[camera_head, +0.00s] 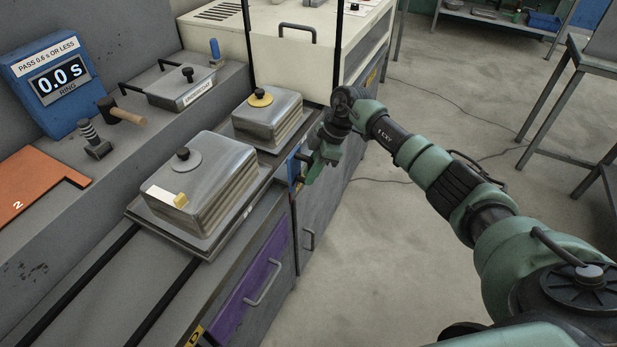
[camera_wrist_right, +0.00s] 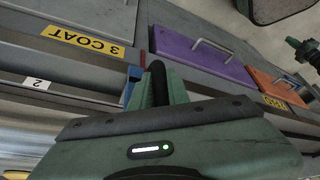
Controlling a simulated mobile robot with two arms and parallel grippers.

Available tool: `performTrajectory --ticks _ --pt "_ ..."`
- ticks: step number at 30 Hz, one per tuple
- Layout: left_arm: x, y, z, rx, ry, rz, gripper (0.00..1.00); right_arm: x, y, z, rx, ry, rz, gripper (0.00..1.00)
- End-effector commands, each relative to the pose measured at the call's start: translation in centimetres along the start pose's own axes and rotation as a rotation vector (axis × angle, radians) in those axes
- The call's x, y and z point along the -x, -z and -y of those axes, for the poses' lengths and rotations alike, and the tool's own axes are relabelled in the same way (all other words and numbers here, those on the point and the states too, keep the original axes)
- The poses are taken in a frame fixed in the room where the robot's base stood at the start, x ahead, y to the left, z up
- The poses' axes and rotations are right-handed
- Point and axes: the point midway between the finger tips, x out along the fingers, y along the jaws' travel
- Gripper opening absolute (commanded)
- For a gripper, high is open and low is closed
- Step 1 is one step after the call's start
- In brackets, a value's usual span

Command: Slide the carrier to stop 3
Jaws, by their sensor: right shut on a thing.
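The carrier (camera_head: 215,250) is a flat dark metal tray on rails along the bench in the head view. A larger steel box (camera_head: 205,172) with a black knob, and a yellow piece by its label, stands on its near part. A smaller steel box (camera_head: 268,118) with a yellow disc under its knob stands farther back. My right gripper (camera_head: 304,163) is at the bench's front edge, beside the smaller box and a blue part (camera_head: 293,168). In the right wrist view it is shut on a black bar (camera_wrist_right: 158,72). Its fingers partly hide the bar. My left gripper is not seen.
A yellow "3 COAT" label (camera_wrist_right: 86,42) and a purple drawer front (camera_wrist_right: 203,52) line the front. A cream cabinet (camera_head: 295,60) stands beyond the rails' far end. The floor at right is mostly clear, with a cable.

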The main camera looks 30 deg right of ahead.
Motion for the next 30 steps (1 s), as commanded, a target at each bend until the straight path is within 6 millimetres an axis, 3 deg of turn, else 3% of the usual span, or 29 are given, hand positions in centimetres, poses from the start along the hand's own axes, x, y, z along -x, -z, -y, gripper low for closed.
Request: performTrajectory --ticks 11,12,14,24,30 --pt "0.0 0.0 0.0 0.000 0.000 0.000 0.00 0.0 0.0 -0.1 0.000 0.001 -0.002 0.00" --pt "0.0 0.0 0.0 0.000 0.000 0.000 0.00 0.0 0.0 -0.1 0.000 0.001 -0.002 0.25" --pt "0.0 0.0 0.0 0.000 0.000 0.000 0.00 0.0 0.0 -0.1 0.000 0.001 -0.002 0.38" --pt "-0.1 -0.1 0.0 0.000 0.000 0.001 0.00 0.1 -0.1 -0.1 -0.001 0.001 0.000 0.38" --pt "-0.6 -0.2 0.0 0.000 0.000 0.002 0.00 2.8 -0.1 -0.1 0.001 -0.003 0.000 0.38"
